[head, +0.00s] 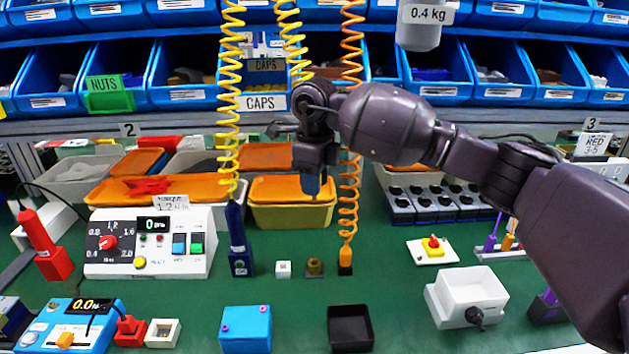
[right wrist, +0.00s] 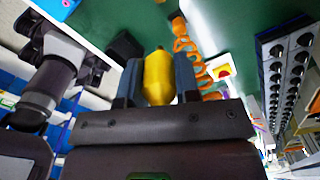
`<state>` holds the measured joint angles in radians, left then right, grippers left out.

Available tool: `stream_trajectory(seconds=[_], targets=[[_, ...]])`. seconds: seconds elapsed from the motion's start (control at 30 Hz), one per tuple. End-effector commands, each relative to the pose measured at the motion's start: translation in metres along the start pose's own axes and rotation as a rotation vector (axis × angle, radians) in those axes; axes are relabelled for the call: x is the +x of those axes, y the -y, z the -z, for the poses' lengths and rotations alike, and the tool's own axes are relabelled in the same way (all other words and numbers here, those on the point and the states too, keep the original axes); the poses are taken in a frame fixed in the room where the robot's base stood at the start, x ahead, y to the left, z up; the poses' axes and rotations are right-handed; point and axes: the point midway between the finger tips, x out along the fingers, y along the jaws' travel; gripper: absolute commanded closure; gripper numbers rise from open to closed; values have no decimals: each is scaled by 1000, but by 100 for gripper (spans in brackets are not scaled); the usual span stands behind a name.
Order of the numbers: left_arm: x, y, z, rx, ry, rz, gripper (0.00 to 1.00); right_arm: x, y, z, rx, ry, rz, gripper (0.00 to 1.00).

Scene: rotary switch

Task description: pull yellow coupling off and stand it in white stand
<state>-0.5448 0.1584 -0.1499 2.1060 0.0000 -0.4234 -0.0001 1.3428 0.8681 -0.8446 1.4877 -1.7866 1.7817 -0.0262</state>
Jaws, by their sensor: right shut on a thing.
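My right gripper (head: 312,188) points down above the green table, in front of the yellow bin. In the right wrist view its two fingers are shut on the yellow coupling (right wrist: 158,78), with one finger on each side of it. In the head view the coupling is hard to make out behind the fingers. A small white block (head: 283,269), perhaps the white stand, sits on the table below and slightly left of the gripper. A small brass fitting (head: 315,266) on a dark base stands just right of it. My left gripper does not show clearly.
A blue tool in a dark blue holder (head: 240,262) stands left of the block. An orange coiled hose (head: 349,200) hangs close to the right of my gripper. A blue block (head: 246,328) and black box (head: 350,330) lie in front. A yellow bin (head: 290,215) is behind.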

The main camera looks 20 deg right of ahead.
Motion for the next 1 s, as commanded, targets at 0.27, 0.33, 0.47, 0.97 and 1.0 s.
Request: stream_trajectory(seconds=[0.27, 0.33, 0.47, 0.97, 1.0], targets=[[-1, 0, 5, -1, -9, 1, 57, -9, 0, 0, 0, 2, 1, 94], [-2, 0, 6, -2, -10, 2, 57, -10, 0, 0, -1, 2, 1, 94], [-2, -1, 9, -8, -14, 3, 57, -14, 0, 0, -1, 2, 1, 94], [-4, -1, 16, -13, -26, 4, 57, -25, 0, 0, -1, 1, 2, 94], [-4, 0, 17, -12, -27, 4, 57, -26, 0, 0, -1, 1, 2, 94]])
